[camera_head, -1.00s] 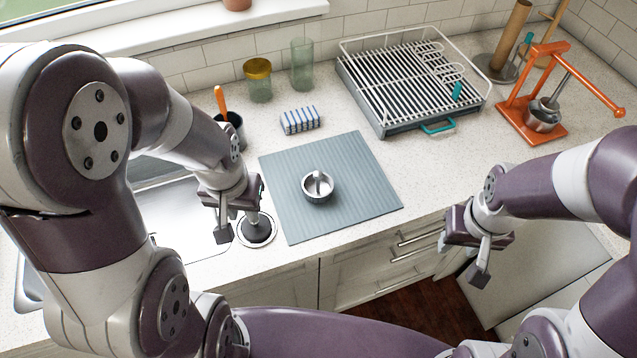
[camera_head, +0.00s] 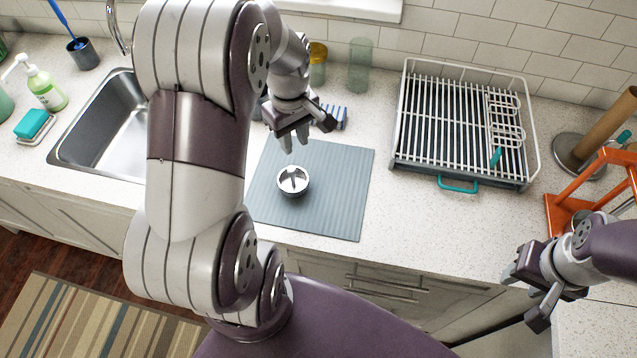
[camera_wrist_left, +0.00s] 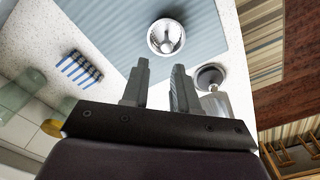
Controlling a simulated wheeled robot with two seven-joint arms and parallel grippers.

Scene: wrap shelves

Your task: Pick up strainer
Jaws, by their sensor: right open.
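The strainer (camera_head: 293,181) is a small round metal cup with a bar across its inside. It sits upright on the ribbed grey-blue mat (camera_head: 335,205). In the left wrist view the strainer (camera_wrist_left: 166,37) lies just beyond the fingertips, in line with the gap between them. My left gripper (camera_head: 294,143) is open and empty, behind the strainer in the head view, fingers pointing down and not touching it. Its two fingers show apart in the left wrist view (camera_wrist_left: 161,68). My right gripper (camera_head: 524,296) is open and empty at the right, away from the mat.
A striped sponge (camera_head: 335,115) and glass jars (camera_head: 360,65) stand behind the mat. A dish rack (camera_head: 455,120) is right of it, with an orange press (camera_head: 590,180) farther right. The sink (camera_head: 100,135) is left.

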